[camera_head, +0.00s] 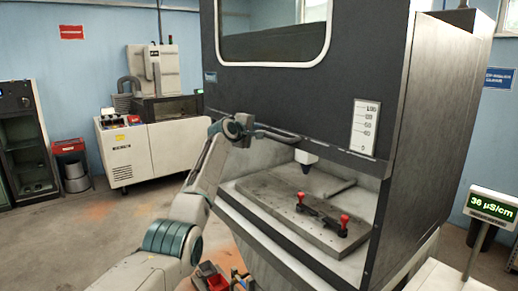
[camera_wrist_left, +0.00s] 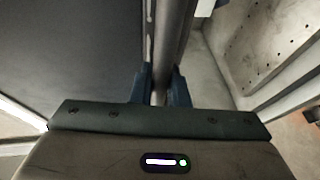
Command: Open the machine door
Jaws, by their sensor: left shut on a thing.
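The machine door (camera_head: 270,90) is a dark panel with a window, standing above an open gap that shows the machine's inside. A dark bar handle (camera_head: 280,135) runs along its lower edge. My left gripper (camera_head: 251,129) is at the left end of this handle. In the left wrist view, the two fingers of my left gripper (camera_wrist_left: 160,88) are shut around the handle bar (camera_wrist_left: 173,45), with the door panel (camera_wrist_left: 75,50) to the left. My right gripper is not in view.
Inside the machine, a grey plate (camera_head: 280,205) carries a clamp with red knobs (camera_head: 344,222), and a nozzle (camera_head: 306,161) hangs above. Open floor lies at left.

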